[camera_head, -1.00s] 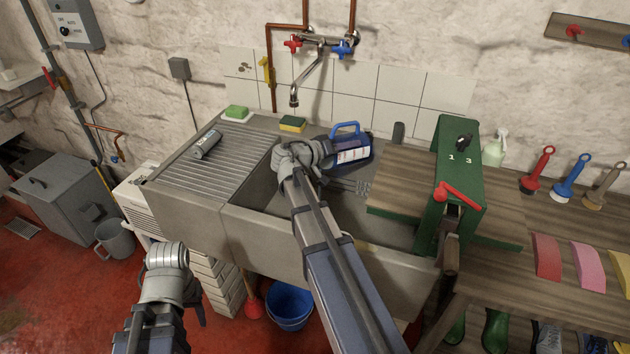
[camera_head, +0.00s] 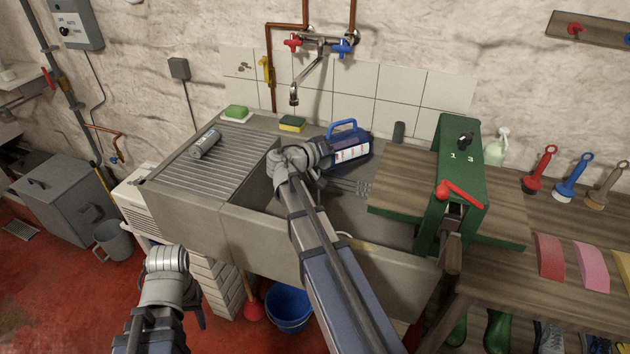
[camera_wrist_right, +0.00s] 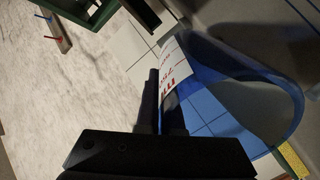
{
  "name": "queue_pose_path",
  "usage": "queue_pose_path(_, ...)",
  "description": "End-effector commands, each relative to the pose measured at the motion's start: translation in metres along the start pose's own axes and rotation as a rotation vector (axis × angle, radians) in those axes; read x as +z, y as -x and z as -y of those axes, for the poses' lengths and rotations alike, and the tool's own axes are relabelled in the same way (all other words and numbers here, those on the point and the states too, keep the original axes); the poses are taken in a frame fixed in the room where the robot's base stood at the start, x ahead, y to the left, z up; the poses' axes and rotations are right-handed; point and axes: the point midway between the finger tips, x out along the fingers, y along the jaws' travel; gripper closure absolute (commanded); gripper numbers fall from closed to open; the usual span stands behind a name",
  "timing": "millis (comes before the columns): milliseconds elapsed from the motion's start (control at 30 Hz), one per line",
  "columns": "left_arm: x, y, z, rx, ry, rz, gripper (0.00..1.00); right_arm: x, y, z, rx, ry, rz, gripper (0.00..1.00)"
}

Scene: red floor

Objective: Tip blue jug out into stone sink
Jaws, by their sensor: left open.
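The blue jug (camera_head: 352,151) has a dark blue body, a white label and a bright blue handle. It is above or in the back part of the stone sink (camera_head: 262,238); its base is partly hidden. My right gripper (camera_head: 324,160) is at the jug's left side and appears shut on it; its fingertips are hard to see in the head view. In the right wrist view, the two dark fingers (camera_wrist_right: 163,100) are close together beside the label, and the jug (camera_wrist_right: 235,85) looks see-through blue. My left gripper (camera_head: 185,318) hangs low in front of the sink, empty.
The ribbed drainboard (camera_head: 228,160) on the left holds a grey cylinder (camera_head: 205,143). A tap (camera_head: 305,75) hangs over the sink's back. Sponges (camera_head: 292,123) lie on the back ledge. A green machine (camera_head: 452,185) and wooden board close off the right. A blue bucket (camera_head: 289,307) stands below.

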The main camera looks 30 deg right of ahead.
Motion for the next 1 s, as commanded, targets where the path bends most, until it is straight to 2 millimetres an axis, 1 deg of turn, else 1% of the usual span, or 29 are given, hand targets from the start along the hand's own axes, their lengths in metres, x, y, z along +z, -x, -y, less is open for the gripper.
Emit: queue_pose_path(1000, -0.001, -0.022, -0.002, 0.000, 0.000, 0.000, 0.50, -0.005, 0.013, -0.005, 0.098, 0.001, -0.097, 1.00)
